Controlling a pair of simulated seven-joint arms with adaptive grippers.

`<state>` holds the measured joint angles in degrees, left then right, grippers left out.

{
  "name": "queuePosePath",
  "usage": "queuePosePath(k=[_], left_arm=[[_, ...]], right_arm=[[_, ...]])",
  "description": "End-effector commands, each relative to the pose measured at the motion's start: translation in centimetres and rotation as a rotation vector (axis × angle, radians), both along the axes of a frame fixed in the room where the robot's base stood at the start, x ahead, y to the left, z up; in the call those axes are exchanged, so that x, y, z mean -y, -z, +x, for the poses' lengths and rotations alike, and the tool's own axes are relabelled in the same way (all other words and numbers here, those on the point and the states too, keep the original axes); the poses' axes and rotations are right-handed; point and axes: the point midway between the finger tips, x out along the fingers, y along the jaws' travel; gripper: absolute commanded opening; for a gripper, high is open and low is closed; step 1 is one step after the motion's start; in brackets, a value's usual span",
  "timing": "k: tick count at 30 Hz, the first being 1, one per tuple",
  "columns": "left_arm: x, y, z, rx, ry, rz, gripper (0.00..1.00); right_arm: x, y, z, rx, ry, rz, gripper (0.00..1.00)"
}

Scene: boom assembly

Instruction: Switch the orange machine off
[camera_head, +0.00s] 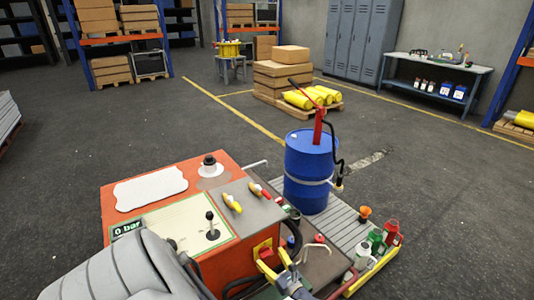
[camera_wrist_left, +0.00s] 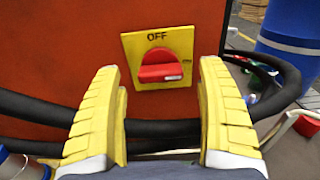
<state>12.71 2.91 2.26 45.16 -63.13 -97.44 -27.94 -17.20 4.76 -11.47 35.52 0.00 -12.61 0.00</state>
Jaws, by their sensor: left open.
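The orange machine (camera_head: 135,200) stands at the lower left in the head view. Its switch is a red knob (camera_wrist_left: 160,66) on a yellow plate (camera_wrist_left: 185,42) marked OFF, seen on the orange side face in the left wrist view. The knob's grip lies horizontal, with a white mark at its right end. In the head view the plate (camera_head: 262,247) shows partly behind my gripper. My left gripper (camera_head: 273,258) is open, with its yellow fingers in front of the switch, one to each side and slightly below the knob. No contact with the knob is visible. My right gripper is not in view.
Black hoses (camera_wrist_left: 45,110) run across the machine below the switch. A blue drum (camera_head: 310,165) and several bottles (camera_head: 376,240) stand on the platform to the right. A display (camera_head: 127,228) on the machine reads 0 bar. Open floor lies beyond.

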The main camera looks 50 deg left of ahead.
Motion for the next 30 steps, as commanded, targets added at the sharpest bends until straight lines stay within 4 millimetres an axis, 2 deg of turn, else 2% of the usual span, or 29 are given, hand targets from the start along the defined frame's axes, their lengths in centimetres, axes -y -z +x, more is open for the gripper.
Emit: queuePosePath(k=[3, 9, 21, 30], left_arm=[[-1.3, -0.1, 0.2, 0.001, 0.0, 0.001, 0.74], [-2.4, 0.0, 0.3, 0.0, 0.0, 0.0, 0.74], [-2.7, 0.0, 0.3, 0.0, 0.0, -0.001, 0.75], [-2.7, 0.0, 0.3, 0.0, 0.0, -0.001, 0.41]], right_arm=[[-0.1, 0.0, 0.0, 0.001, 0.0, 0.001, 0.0], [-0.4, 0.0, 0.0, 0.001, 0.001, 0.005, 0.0], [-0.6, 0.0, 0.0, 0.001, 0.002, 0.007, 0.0], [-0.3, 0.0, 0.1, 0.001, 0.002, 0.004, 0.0]])
